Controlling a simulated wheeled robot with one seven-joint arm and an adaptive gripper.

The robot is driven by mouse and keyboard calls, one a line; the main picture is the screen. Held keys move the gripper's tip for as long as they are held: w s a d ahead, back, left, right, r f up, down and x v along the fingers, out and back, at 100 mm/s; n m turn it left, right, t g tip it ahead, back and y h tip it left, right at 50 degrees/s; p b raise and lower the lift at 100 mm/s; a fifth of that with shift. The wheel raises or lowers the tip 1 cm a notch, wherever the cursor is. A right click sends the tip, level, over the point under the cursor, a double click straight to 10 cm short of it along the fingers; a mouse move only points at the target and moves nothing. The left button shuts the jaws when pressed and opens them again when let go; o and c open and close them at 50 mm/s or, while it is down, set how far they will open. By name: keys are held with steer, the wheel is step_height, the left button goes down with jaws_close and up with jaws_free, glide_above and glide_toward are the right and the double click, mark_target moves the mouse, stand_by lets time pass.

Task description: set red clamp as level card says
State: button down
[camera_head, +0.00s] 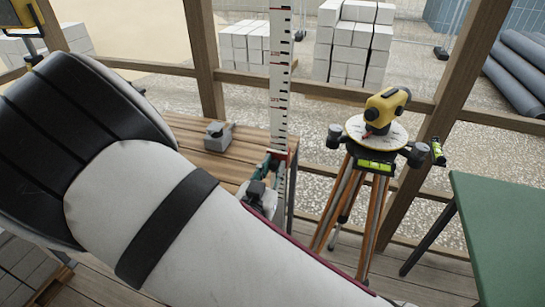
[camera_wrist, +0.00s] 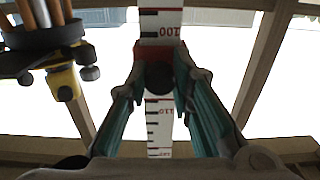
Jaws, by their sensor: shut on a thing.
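A tall white staff (camera_head: 280,75) with black marks stands upright by the wooden bench. The red clamp (camera_wrist: 147,51) sits around or against it, with a dark round knob (camera_wrist: 159,77) on its front. My gripper (camera_wrist: 160,78) is shut on the knob, one teal finger on each side. It also shows in the head view (camera_head: 268,172), partly hidden by my arm. The inverted wrist view shows figures near 100 and 110 beside the clamp. A yellow level (camera_head: 386,110) stands on a tripod with a white disc (camera_head: 356,127); its markings are too small to read. I cannot identify the card.
The wooden bench (camera_head: 185,130) holds a small grey block-like object (camera_head: 217,134). A green table (camera_head: 505,225) stands at right. Timber posts and rails (camera_head: 205,60) frame the open side. The tripod's legs (camera_head: 375,215) spread close to the staff's right.

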step_height(320, 180, down, 8)
steer(key=b, duration=0.1)
steer(key=shift+f+b, duration=0.15)
steer(key=shift+b, duration=0.2)
steer(key=c, duration=1.4)
jaws_free()
steer(key=shift+s+a, duration=0.1)
steer(key=v, duration=1.1)
steer(key=shift+s, duration=0.4)
steer(key=shift+a, duration=0.1)
